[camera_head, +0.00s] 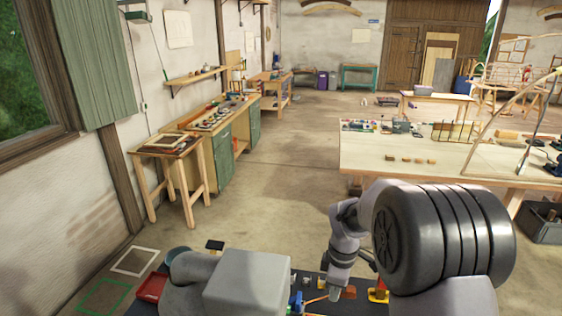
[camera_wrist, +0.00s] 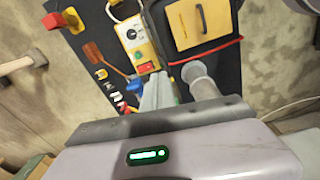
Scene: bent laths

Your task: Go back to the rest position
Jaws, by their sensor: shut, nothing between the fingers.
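My gripper (camera_head: 335,295) hangs low over a dark board at the bottom of the head view, below my grey arm. Its fingertips are small there and partly blend with the items behind. In the wrist view my gripper (camera_wrist: 160,88) shows as pale grey fingers closed together, with nothing seen between them. Behind the fingers is the dark board (camera_wrist: 222,75) with fittings on it. My large grey arm joint hides part of the right foreground in the head view.
The board carries a control box (camera_wrist: 130,35) with a dial, a yellow plate (camera_wrist: 183,27) with a dark handle, and small coloured pieces. A long wooden workbench (camera_head: 400,175) stands at right, a green-doored bench (camera_head: 222,155) at left. The floor between (camera_head: 285,160) is clear.

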